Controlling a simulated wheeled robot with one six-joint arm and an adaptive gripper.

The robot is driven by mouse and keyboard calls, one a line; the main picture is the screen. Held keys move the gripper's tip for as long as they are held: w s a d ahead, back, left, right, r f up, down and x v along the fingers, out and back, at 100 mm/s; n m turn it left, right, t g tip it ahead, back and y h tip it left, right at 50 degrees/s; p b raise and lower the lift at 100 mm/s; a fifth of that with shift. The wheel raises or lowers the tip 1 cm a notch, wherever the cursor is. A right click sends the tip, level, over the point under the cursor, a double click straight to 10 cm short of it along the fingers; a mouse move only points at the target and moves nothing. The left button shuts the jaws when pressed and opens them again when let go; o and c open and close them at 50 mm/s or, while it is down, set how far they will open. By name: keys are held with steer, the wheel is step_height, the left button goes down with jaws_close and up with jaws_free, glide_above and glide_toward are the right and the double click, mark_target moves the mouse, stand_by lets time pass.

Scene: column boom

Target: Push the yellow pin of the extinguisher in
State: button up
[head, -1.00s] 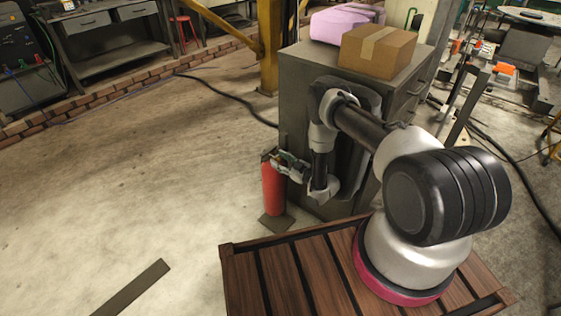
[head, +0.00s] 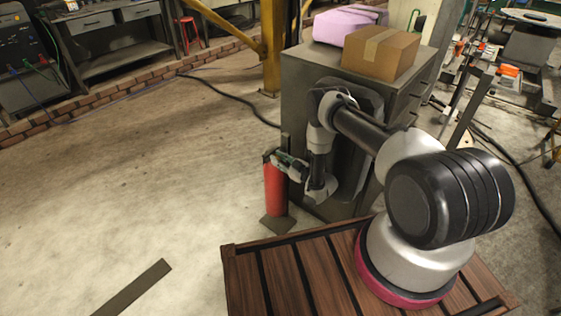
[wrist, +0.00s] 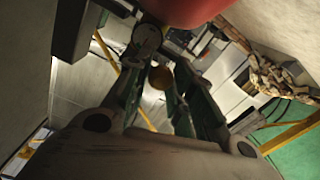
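The red extinguisher (head: 275,188) stands upright on a dark plate at the left side of the grey cabinet. Its red body (wrist: 190,8) also fills the top edge of the wrist view. My gripper (head: 280,160) is at the extinguisher's head, which it partly hides. In the wrist view my gripper (wrist: 158,72) shows its fingers apart. A round yellow-brown piece, probably the yellow pin (wrist: 160,77), shows in the gap between them. I cannot tell whether a finger touches it. A round pale gauge-like part sits just above it.
The grey cabinet (head: 315,105) stands close behind my arm, with a cardboard box (head: 380,52) and a pink case (head: 345,22) on top. A wooden slatted platform (head: 290,280) is in front. The floor to the left is open, with a dark flat strip (head: 132,287).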

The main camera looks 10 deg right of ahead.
steer(key=o, duration=0.3)
steer(key=shift+s, duration=0.1)
steer(key=v, duration=0.7)
steer(key=shift+s+d, duration=0.1)
steer(key=shift+d, duration=0.1)
